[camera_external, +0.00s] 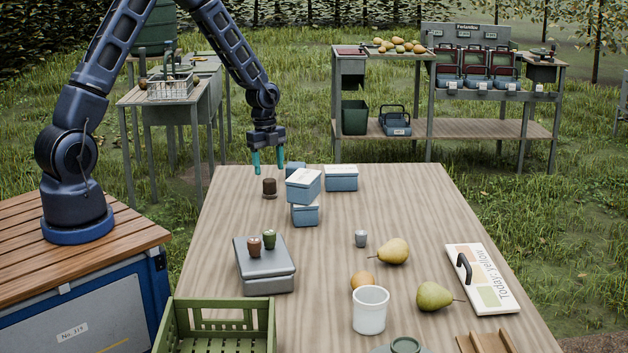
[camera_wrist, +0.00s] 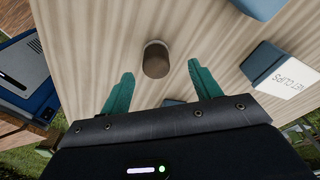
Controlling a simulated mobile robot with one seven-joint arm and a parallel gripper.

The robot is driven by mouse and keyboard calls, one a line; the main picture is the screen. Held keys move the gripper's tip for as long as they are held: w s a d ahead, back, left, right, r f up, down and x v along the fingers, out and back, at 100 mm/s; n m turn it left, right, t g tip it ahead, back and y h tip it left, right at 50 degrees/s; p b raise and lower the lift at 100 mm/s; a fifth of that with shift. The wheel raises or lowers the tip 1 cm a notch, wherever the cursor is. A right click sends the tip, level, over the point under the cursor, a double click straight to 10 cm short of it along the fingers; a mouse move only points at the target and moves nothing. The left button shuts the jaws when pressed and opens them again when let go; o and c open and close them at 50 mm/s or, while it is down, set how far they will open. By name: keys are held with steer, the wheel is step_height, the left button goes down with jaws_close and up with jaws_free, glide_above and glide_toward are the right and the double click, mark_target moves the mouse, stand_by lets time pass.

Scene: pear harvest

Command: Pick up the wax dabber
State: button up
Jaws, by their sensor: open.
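The wax dabber appears to be the small dark brown round piece (camera_external: 269,187) with a wider foot, upright near the far left of the table. It also shows in the wrist view (camera_wrist: 156,58), seen from above, between and slightly beyond the fingertips. My gripper (camera_external: 268,163) has two teal fingers pointing down, spread apart and empty. It is above the far end of the table, over or just behind the brown piece. In the wrist view my gripper (camera_wrist: 161,70) shows nothing between its fingers touching them.
Blue boxes with white lids (camera_external: 303,184) stand just right of the brown piece; one (camera_wrist: 278,68) is labelled in the wrist view. A grey case (camera_external: 265,280) carries two small pots. Pears (camera_external: 392,251), a white cup (camera_external: 370,312) and a green crate (camera_external: 222,308) are nearer.

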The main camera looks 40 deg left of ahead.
mark_target(269, 180)
steer(key=shift+s+d+f, duration=0.2)
steer(key=shift+f, duration=0.7)
steer(key=shift+s+d+f, duration=0.15)
steer(key=shift+d+f, duration=0.1)
steer(key=shift+f, duration=0.7)
steer(key=shift+s+d+f, duration=0.2)
steer(key=shift+f, duration=0.7)
steer(key=c, duration=1.1)
steer(key=shift+r, duration=0.1)
